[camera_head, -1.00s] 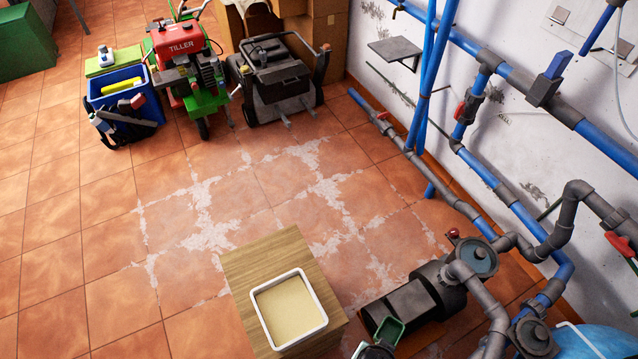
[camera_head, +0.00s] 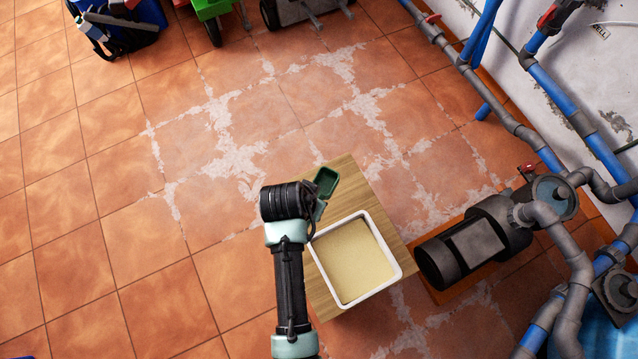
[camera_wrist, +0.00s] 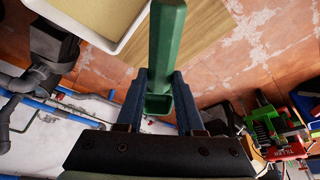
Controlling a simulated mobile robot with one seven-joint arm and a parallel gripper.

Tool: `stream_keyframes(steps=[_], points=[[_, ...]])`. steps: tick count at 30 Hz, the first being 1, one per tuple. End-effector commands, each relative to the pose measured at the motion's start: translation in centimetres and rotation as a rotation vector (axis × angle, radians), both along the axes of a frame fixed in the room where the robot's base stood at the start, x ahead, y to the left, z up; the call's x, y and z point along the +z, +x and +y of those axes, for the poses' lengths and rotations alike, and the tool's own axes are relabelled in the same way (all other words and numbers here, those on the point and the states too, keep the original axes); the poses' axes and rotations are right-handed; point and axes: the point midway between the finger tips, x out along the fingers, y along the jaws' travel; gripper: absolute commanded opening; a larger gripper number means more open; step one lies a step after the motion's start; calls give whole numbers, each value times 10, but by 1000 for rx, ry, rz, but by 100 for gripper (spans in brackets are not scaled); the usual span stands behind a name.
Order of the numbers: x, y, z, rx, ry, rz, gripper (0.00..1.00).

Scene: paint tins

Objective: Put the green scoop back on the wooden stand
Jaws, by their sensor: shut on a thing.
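The green scoop (camera_head: 326,181) is held by my gripper (camera_head: 317,208), up over the far left part of the wooden stand (camera_head: 383,200) as the head view has it. In the wrist view the scoop (camera_wrist: 166,45) stands out from between the two fingers of my gripper (camera_wrist: 159,88), which are shut on it. The wooden stand (camera_wrist: 196,22) lies behind it there. How high the scoop is above the wood I cannot tell. The arm hides the left edge of the stand in the head view.
A white tub (camera_head: 393,258) of tan material takes up much of the stand's top. A dark pump (camera_head: 470,245) with grey pipes (camera_head: 560,255) is close to the stand's right. Tiled floor (camera_head: 120,250) is open to the left.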

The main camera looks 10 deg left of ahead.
Motion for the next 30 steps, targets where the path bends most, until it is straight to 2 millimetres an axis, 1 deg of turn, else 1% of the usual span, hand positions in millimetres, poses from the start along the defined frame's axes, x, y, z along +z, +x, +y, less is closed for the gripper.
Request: stream_keyframes(steps=[1, 9, 15, 21, 30], points=[[-22, 7, 5, -37, -2, -10, 0], [-58, 26, 24, -275, -8, -28, 0], [-78, 35, 35, -453, -17, -37, 0], [-85, 38, 41, -577, -22, -41, 0], [-82, 38, 43, -620, -26, -40, 0]])
